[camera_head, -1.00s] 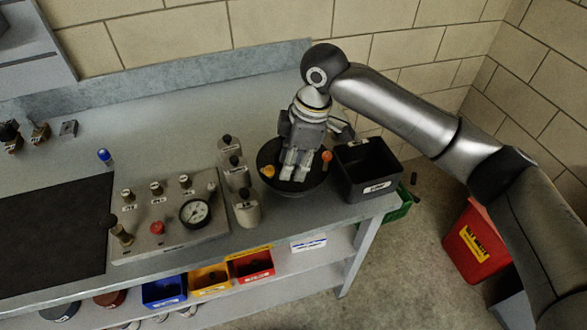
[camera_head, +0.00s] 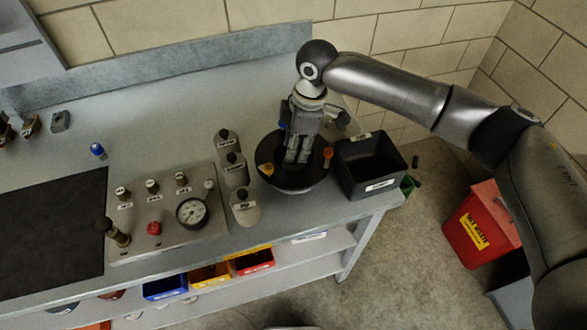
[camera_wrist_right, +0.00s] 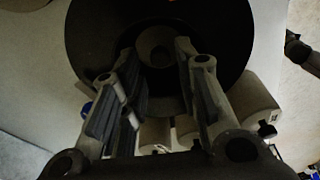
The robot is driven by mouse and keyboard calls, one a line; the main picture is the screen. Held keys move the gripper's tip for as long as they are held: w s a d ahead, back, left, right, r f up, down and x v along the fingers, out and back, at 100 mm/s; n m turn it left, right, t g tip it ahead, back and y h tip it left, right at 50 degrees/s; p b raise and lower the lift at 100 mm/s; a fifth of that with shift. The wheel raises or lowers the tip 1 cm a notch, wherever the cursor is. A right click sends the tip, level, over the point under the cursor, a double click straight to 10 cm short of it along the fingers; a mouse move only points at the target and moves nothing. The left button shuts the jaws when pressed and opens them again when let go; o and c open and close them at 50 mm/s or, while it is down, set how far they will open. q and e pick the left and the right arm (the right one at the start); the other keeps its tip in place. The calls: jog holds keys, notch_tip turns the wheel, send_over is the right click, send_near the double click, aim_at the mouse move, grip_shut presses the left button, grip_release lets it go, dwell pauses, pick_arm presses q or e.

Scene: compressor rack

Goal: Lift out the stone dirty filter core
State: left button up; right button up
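My right gripper (camera_head: 296,158) points down into the bowl. In the right wrist view, its two fingers (camera_wrist_right: 156,60) are apart. My left gripper is not in view.
An open black bin (camera_head: 373,165) stands close to the right of the bowl. Several labelled bottles (camera_head: 234,170) stand to its left, beside a gauge panel (camera_head: 160,215). A red bin (camera_head: 478,228) is on the floor.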

aim_at(293, 167)
jog(key=shift+a+f, duration=0.25)
jog(key=shift+f, duration=1.05)
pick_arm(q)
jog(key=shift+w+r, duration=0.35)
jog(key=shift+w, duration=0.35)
pick_arm(e)
grip_shut()
jog(key=shift+r, duration=0.1)
